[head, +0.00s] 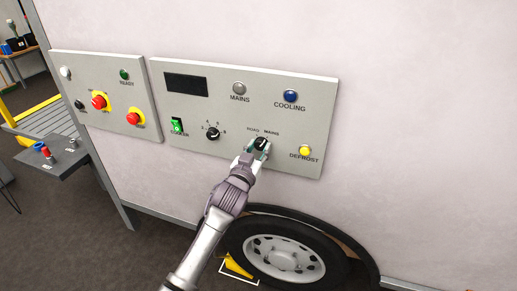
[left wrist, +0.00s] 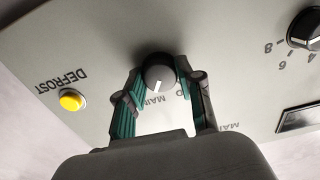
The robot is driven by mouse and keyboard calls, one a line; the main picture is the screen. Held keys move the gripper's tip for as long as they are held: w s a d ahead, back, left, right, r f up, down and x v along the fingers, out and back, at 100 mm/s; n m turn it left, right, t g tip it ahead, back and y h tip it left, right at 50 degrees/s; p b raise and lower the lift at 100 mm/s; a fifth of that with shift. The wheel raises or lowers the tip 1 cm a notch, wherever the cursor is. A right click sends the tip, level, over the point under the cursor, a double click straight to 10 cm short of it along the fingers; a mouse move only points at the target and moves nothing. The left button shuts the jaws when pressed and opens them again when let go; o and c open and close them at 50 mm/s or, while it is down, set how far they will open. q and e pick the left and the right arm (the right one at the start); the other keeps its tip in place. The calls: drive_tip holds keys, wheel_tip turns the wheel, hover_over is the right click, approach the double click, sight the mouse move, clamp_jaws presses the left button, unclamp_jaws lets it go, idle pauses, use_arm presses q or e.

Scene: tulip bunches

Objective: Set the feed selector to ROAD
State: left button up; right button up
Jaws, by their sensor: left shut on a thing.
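The feed selector is a black round knob (head: 261,143) on the grey control panel, below the labels ROAD and MAINS. Its white pointer line points up and a little right in the head view, towards MAINS. My left gripper (head: 252,150) reaches it from below, its fingers closed around the knob's sides. In the left wrist view the knob (left wrist: 157,70) sits between the green-padded fingertips (left wrist: 158,93), with the labels upside down and partly hidden by the gripper. My right gripper is not in view.
A wheel (head: 285,256) is below.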

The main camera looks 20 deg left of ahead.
use_arm(q)
drive_tip(key=shift+n, duration=0.3)
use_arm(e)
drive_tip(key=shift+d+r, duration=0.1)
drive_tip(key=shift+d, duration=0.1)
use_arm(q)
drive_tip(key=shift+n, duration=0.5)
drive_tip(key=n+p, duration=0.1)
drive_tip(key=n, duration=0.3)
drive_tip(key=n+p, duration=0.1)
drive_tip(key=n, duration=0.4)
drive_tip(key=shift+n+p, duration=0.3)
drive_tip(key=shift+p, duration=0.1)
drive_tip(key=shift+n, duration=1.2)
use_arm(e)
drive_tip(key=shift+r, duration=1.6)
use_arm(q)
drive_tip(key=shift+n+p, duration=0.3)
